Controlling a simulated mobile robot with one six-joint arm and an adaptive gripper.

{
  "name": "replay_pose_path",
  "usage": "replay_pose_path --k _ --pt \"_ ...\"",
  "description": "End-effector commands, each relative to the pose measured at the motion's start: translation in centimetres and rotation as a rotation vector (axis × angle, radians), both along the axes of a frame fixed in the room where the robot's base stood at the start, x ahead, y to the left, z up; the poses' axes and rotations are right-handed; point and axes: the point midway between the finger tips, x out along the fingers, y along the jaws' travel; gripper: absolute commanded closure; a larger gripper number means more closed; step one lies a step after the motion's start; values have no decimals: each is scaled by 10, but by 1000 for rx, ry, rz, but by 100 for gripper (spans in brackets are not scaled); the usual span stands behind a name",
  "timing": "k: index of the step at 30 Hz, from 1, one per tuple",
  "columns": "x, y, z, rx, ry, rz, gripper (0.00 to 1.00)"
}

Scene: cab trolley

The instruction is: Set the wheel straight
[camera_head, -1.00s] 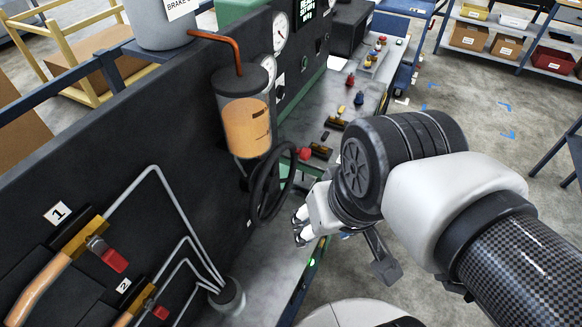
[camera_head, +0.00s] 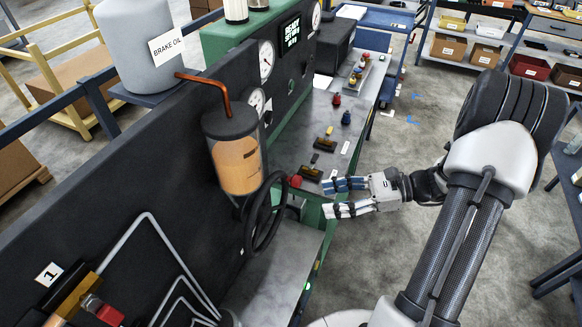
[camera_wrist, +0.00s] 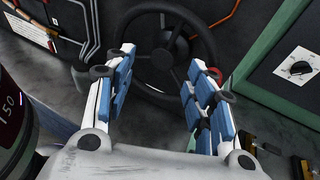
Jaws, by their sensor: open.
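The wheel (camera_head: 262,212) is a dark steering-style wheel on the face of the black panel, seen nearly edge-on in the head view. In the wrist view the blue-padded fingers of my gripper (camera_wrist: 162,90) stand either side of the wheel's lower part. The lower rim is partly hidden.
A red knob (camera_head: 295,181) stands on the bench close to the wheel and fingertips. An amber reservoir (camera_head: 236,160) hangs above the wheel. Dark switch blocks (camera_head: 311,172) lie on the grey bench. A grey brake oil tank (camera_head: 137,45) stands behind the panel.

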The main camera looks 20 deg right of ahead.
Motion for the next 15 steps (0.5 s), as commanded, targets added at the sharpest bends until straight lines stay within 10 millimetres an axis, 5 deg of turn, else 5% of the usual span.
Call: replay_pose_path --k 6,15 --pt "0 -62 -46 271 50 -290 50" --pt "1 -80 -64 370 54 -395 50"
